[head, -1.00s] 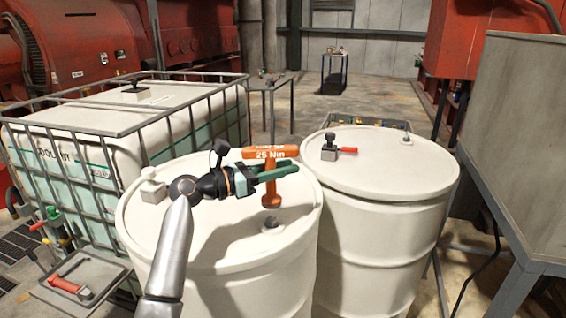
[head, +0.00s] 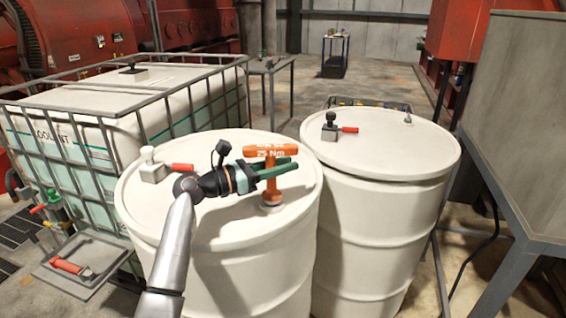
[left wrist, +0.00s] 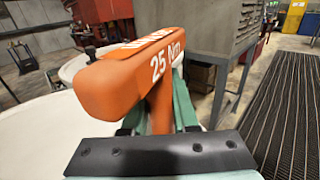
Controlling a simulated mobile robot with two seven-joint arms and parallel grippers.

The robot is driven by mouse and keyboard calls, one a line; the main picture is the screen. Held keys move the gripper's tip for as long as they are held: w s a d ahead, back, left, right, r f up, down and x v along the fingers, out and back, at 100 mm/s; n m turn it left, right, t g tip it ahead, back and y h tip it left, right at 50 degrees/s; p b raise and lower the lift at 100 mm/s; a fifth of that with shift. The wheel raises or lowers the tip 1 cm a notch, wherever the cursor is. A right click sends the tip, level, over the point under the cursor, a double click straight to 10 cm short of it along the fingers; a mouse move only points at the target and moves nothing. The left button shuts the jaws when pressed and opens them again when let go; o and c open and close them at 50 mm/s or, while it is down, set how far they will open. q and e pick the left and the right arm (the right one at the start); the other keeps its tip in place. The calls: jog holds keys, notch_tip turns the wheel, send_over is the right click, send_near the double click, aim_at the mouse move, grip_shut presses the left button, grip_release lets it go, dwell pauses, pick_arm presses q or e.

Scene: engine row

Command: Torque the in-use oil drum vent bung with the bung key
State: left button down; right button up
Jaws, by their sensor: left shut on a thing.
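My left gripper (head: 275,171) is shut on the orange T-shaped bung key (head: 272,152), which is marked 25 Nm. In the left wrist view the key's crossbar (left wrist: 128,82) fills the middle, with the green fingers around its stem. The key stands upright over the left white oil drum (head: 215,245). Its lower end (head: 271,198) meets the small vent bung (head: 270,208) on the drum top, largely hiding it. How deep it sits in the bung cannot be told. My right gripper is not in view.
The left drum top also bears a white fitting with a red handle (head: 182,166). A second white drum (head: 375,240) stands close on the right, with a black red-handled fitting (head: 330,127). A caged coolant tank (head: 165,100) is at left, a grey cabinet (head: 520,120) at right.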

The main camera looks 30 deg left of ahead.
aim_at(284, 144)
pick_arm(q)
jog(key=shift+p, duration=0.4)
jog(key=shift+f, duration=0.2)
dwell(0.5)
jog(key=shift+s+f+m+h+b, duration=0.1)
jog(key=shift+m+h+b, duration=0.25)
jog(key=shift+m+h, duration=0.05)
jog(key=r, duration=0.1)
jog(key=r+m+g+h+p, duration=0.1)
jog(key=r+g+p, duration=0.1)
jog(key=shift+s+d+r+m+h, duration=0.15)
jog(key=shift+d+r+m+h, duration=0.1)
jog(key=shift+m+h, duration=0.15)
jog(key=shift+r, duration=1.1)
